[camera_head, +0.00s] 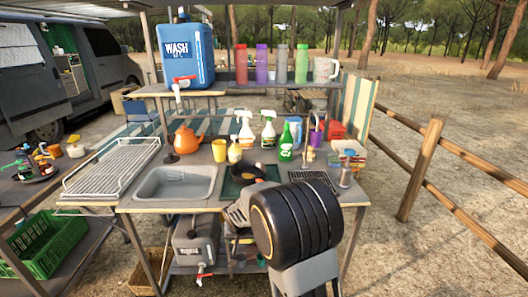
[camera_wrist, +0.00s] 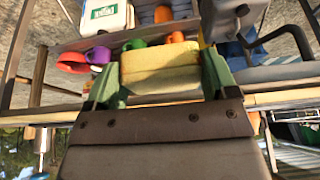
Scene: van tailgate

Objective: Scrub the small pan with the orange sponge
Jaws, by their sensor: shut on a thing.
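My gripper (camera_wrist: 160,82) is shut on a block-shaped sponge (camera_wrist: 160,60), with one green finger on each side of it in the wrist view. The sponge looks yellow there, with a paler band along one side. The small dark pan (camera_head: 245,170) sits on the counter right of the sink in the head view. A small orange patch shows at its right edge; I cannot tell what it is. My arm stands in front and hides most of my gripper in the head view. I cannot tell whether the sponge touches the pan.
The sink (camera_head: 176,183) and a wire rack (camera_head: 112,166) lie left of the pan. An orange kettle (camera_head: 186,139), a yellow cup (camera_head: 219,150) and spray bottles (camera_head: 268,134) stand behind it. A blue water container (camera_head: 187,55) and several bottles stand on the upper shelf.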

